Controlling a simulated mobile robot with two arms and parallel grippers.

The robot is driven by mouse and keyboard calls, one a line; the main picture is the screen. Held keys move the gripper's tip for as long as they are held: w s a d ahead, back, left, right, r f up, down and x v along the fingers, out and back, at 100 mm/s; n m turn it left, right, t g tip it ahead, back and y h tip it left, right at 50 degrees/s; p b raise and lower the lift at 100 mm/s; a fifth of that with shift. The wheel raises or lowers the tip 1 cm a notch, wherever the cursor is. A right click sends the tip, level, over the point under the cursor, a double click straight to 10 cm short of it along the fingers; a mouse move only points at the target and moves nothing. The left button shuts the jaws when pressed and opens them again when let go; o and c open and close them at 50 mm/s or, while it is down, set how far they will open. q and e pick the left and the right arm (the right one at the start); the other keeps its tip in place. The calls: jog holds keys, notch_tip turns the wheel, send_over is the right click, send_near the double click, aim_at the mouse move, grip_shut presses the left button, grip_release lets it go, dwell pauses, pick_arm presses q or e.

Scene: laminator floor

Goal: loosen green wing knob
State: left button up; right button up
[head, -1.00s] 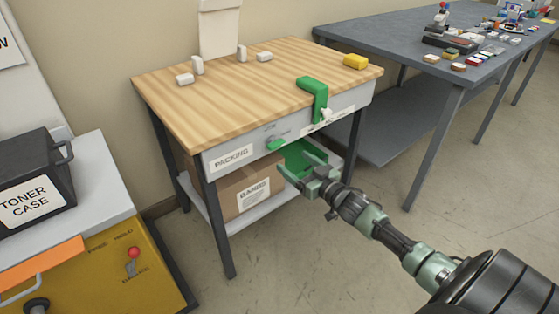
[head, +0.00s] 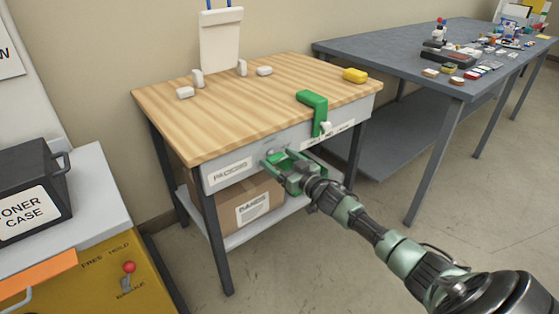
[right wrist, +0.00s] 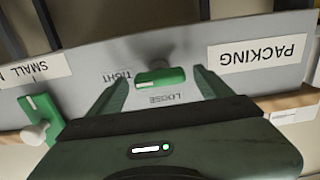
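The green wing knob (right wrist: 162,77) sits on the grey front panel of the packing bench, with its wing lying nearly level. A white mark is on its left end in the right wrist view, on the side of the word TIGHT; LOOSE is printed below it. The lettering appears upside down there. My right gripper (right wrist: 159,84) is open, with one finger on each side of the knob and gaps visible between them. In the head view my right gripper (head: 284,170) is at the panel and partly hides the knob. My left gripper is not in view.
A green bracket (head: 314,103) with a white knob hangs over the bench's front edge, right of my gripper. White blocks and a yellow block (head: 355,75) lie on the wooden top (head: 240,105). A cardboard box (head: 235,203) stands on the shelf below.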

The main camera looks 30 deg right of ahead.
jog(key=c, duration=1.2)
